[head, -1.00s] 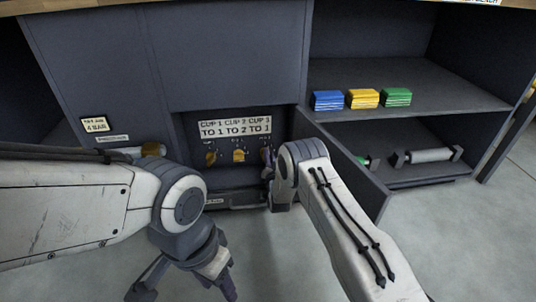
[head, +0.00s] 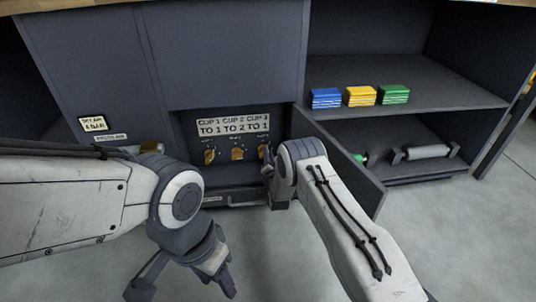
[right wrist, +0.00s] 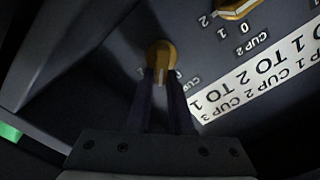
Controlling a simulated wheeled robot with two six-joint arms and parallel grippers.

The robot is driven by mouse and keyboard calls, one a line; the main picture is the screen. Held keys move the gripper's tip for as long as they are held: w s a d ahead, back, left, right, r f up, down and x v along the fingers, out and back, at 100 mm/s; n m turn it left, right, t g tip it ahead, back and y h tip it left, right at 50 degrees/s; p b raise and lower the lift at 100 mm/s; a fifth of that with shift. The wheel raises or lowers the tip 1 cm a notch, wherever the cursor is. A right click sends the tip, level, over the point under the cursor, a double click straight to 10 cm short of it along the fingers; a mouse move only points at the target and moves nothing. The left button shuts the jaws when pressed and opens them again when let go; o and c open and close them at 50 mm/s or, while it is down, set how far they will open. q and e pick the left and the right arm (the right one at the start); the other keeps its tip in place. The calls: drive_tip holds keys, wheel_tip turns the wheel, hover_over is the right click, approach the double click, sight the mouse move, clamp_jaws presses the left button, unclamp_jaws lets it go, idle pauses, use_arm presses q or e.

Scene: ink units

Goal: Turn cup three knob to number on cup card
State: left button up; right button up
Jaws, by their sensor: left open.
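The cup three knob (head: 264,152) is a yellow knob at the right of a row of three in the recess. The cup card (head: 233,126) above the row reads CUP 1 TO 1, CUP 2 TO 2, CUP 3 TO 1. My right gripper (head: 267,170) is at the cup three knob. In the right wrist view, its two dark fingers (right wrist: 162,84) reach to either side of the knob's lower part (right wrist: 160,56); whether they press on it is unclear. They hide part of its number scale. My left gripper (head: 182,288) is open and empty, low over the floor.
The cup one knob (head: 210,156) and cup two knob (head: 237,154) sit to the left. An open door panel (head: 345,163) stands right of my right gripper. Blue (head: 326,98), yellow (head: 360,96) and green (head: 394,94) stacks lie on the shelf at right.

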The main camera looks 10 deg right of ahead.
drive_tip(key=o, duration=0.3)
drive_tip(key=s+p, duration=0.6)
drive_tip(key=s, duration=0.4)
drive_tip(key=shift+s, duration=0.25)
